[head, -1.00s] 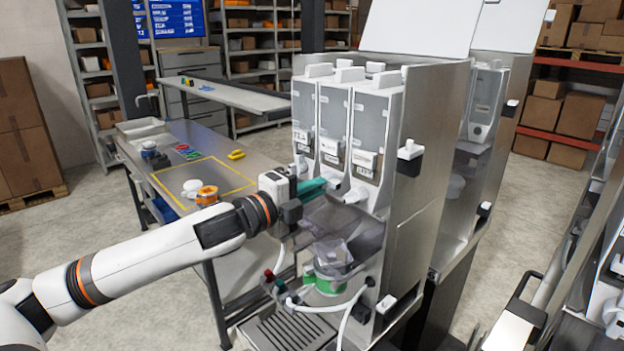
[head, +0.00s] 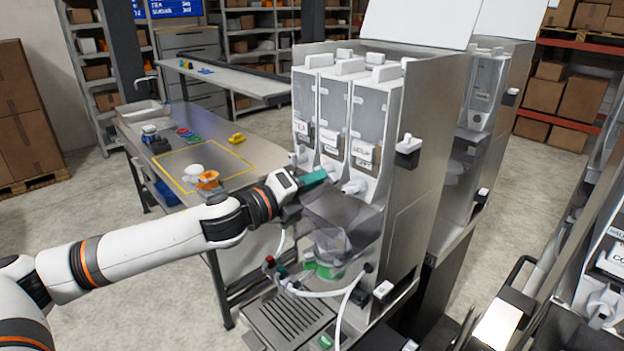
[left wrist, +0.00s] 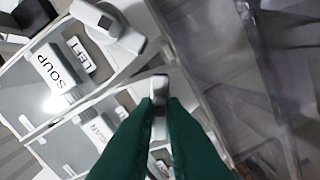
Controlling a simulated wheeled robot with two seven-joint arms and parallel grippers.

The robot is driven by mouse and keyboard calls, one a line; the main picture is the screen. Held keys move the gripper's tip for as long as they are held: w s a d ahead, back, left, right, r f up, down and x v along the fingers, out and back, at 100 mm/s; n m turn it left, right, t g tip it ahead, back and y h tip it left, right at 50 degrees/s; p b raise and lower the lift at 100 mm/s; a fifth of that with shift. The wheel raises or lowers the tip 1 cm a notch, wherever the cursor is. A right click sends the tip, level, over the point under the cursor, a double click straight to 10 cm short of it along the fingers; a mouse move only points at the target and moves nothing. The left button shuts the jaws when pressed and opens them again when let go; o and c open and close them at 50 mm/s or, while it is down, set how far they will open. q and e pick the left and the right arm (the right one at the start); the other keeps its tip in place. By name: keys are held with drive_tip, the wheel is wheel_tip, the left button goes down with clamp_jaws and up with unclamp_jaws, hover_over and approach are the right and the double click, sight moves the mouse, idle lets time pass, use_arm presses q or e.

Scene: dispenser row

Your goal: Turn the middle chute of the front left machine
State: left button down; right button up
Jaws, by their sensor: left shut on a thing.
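The front left machine (head: 425,185) is a tall steel dispenser with three white canisters side by side. The middle canister (head: 331,105) has a short chute low on its front, mostly hidden by my gripper in the head view. My left gripper (head: 322,176) has green fingers and is shut on this middle chute, whose grey end (left wrist: 160,90) shows between the fingertips in the left wrist view. The right chute (head: 354,187) and left chute (head: 297,158) stand free on either side. My right gripper is not in view.
Below the chutes are a clear funnel (head: 331,241), white hoses and a drip grate (head: 289,315). A steel table (head: 150,130) with small coloured items stands behind my left arm. A second dispenser (head: 484,130) stands behind the first.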

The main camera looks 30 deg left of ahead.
use_arm(q)
drive_tip(key=c, duration=1.5)
unclamp_jaws()
drive_tip(key=shift+s, duration=0.1)
drive_tip(key=shift+b+v, duration=5.9)
drive_tip(key=shift+b, duration=1.2)
drive_tip(key=shift+a+f, duration=0.1)
